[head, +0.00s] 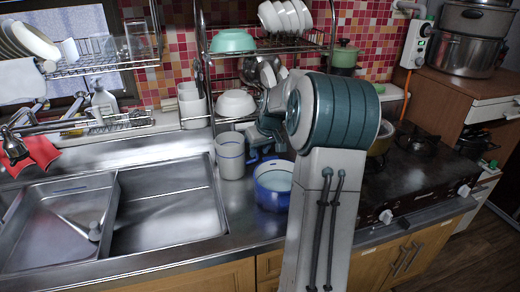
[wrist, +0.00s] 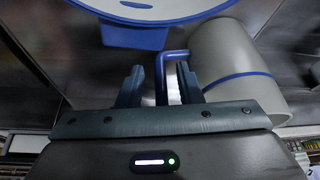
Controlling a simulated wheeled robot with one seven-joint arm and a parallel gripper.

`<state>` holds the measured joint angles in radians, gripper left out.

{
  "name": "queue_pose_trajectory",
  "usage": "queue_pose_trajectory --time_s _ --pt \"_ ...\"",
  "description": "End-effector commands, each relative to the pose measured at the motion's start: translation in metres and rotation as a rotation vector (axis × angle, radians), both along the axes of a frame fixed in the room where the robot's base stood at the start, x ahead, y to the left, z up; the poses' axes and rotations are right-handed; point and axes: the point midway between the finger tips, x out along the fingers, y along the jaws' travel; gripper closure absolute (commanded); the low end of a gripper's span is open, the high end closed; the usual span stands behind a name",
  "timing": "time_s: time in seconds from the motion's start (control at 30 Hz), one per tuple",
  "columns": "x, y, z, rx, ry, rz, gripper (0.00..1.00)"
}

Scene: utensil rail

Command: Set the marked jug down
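The jug (head: 230,160) is a pale cylinder with a blue band, and looks upright on the steel counter right of the sink. In the wrist view the jug (wrist: 232,60) is at the right, its blue handle (wrist: 160,80) reaching between my fingers. My gripper (wrist: 160,85) is open around the handle, with gaps visible on both sides. In the head view my arm hides most of the gripper.
A blue-rimmed pot (head: 272,187) stands close to the jug's right; its blue side handle (wrist: 135,36) is just beyond my fingers. The sink (head: 165,205) lies left, the stove (head: 425,180) right. A dish rack (head: 270,45) is above.

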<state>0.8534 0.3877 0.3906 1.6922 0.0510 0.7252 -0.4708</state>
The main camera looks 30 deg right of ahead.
Motion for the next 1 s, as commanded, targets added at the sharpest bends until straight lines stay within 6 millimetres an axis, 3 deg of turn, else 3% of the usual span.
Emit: queue_pose_trajectory --time_s 0.37,0.8,1.0 --pt "-0.002 0.000 0.006 -0.001 0.000 0.000 0.67" --pt "-0.035 0.001 0.084 -0.002 -0.002 -0.001 0.67" --pt "-0.045 0.002 0.106 -0.001 -0.001 0.001 0.67"
